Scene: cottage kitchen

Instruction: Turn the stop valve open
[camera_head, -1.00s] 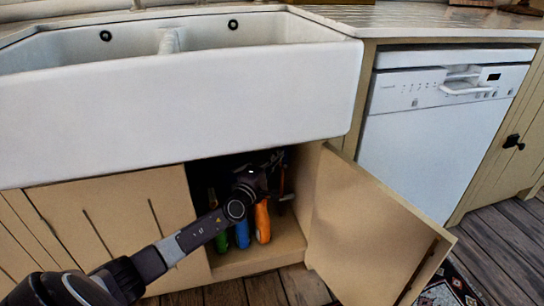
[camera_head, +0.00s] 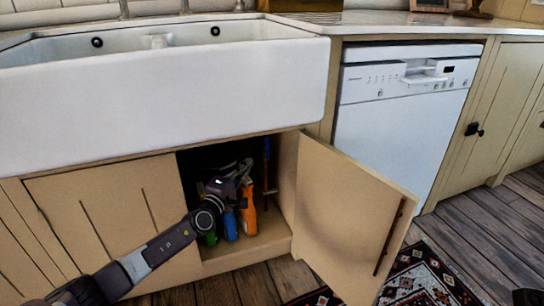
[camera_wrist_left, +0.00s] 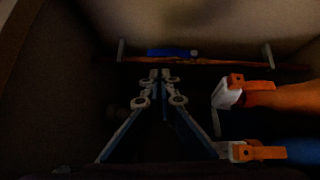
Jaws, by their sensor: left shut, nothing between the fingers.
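The stop valve's blue lever (camera_wrist_left: 172,53) shows in the left wrist view, lying along a reddish pipe (camera_wrist_left: 225,62) held by brackets. In the head view the pipe (camera_head: 266,178) stands upright at the back right of the open sink cabinet, with the blue lever (camera_head: 266,149) near its top. My left gripper (camera_head: 246,167) is inside the cabinet opening, left of the pipe and apart from it. In the wrist view its fingertips (camera_wrist_left: 160,75) are together and empty, pointing toward the lever with a gap. The right gripper is not in view.
Green (camera_head: 210,238), blue (camera_head: 230,226) and orange (camera_head: 246,215) spray bottles stand beside and below my gripper. Their triggers sit close on the right in the wrist view. The open cabinet door (camera_head: 345,215) bounds the right side; the sink (camera_head: 160,95) overhangs above.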

